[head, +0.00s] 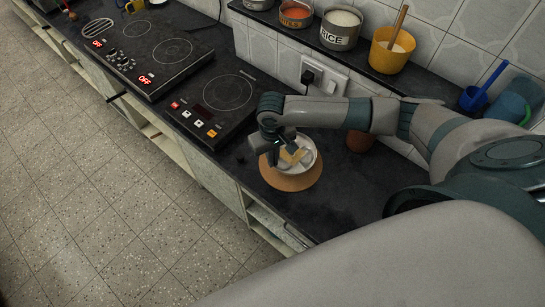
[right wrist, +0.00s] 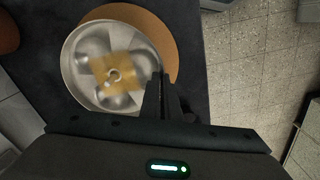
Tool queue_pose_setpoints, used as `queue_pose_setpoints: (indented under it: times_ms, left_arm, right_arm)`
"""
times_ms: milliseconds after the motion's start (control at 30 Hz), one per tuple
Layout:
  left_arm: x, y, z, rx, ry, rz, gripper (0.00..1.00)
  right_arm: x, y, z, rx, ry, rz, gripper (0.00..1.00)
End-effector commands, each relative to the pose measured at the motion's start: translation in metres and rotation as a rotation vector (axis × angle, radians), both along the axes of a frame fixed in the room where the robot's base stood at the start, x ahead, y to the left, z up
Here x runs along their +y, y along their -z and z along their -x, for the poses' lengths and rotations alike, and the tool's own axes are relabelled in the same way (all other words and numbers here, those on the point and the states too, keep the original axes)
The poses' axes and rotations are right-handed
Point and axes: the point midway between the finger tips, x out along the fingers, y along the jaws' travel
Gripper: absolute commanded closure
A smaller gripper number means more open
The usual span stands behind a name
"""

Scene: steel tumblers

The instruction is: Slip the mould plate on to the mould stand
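The mould plate (head: 309,165) is a round, shiny metal disc with several hollows, over a round tan board (head: 290,184) on the dark counter. In the right wrist view the plate (right wrist: 77,62) sits off-centre over the board (right wrist: 171,45). A tan square with a small ring (right wrist: 115,75) shows at its middle; I cannot tell whether this belongs to the mould stand. No other part of a stand is clear. My right gripper (head: 274,154) is at the plate's edge, its fingers (right wrist: 162,98) close together on the rim. My left gripper is not in view.
A black hob (head: 228,92) lies left of the plate, with another hob (head: 150,52) farther left. A brown pot (head: 361,140) stands behind my right arm. A shelf behind holds tins and a yellow tub (head: 391,50). The counter's front edge is close to the board.

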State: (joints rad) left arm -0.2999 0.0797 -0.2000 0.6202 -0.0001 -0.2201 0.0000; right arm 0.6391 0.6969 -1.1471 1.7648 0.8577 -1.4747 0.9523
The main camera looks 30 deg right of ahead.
Motion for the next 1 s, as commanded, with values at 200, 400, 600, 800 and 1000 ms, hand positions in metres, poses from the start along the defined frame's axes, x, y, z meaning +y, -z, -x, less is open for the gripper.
queue_pose_setpoints:
  times_ms: [200,400,600,800,1000]
  left_arm:
    - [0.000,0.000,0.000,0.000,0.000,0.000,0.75]
    - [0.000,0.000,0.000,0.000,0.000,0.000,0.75]
    - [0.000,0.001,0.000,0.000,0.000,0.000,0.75]
    - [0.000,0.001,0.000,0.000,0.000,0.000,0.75]
    - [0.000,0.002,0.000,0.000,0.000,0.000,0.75]
  right_arm:
    - [0.000,0.001,0.000,-0.001,0.000,0.000,1.00]
    - [0.000,0.001,0.000,-0.001,-0.001,0.000,1.00]
    - [0.000,0.003,0.000,0.000,-0.001,0.000,1.00]
    - [0.000,0.008,0.000,-0.001,-0.001,-0.001,1.00]
    - [0.001,0.013,0.000,0.000,-0.001,-0.001,1.00]
